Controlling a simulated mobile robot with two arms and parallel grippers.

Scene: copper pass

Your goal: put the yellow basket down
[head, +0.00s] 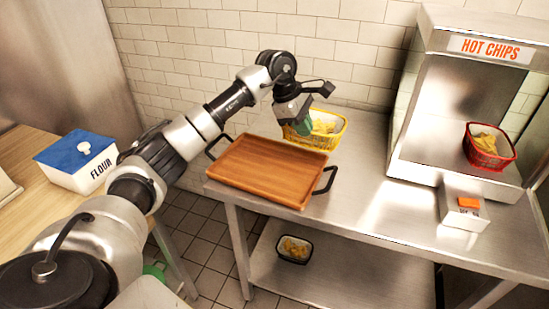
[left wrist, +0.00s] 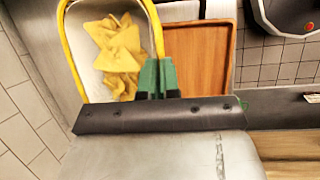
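The yellow basket (head: 322,130) holds yellow chips and is at the back of the steel counter, behind the wooden tray. My left gripper (head: 299,126) is at the basket's left side. In the left wrist view, its green fingers (left wrist: 157,78) are close together on the rim of the yellow basket (left wrist: 72,52). Whether the basket's underside touches the counter cannot be told. My right gripper is not in view.
The wooden tray (head: 270,170) with black handles lies at the counter's left end. A hot-chips cabinet (head: 428,150) with a red basket (head: 489,147) stands right. A small box (head: 462,207) stands before it. Bare steel counter (head: 365,190) lies between tray and cabinet.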

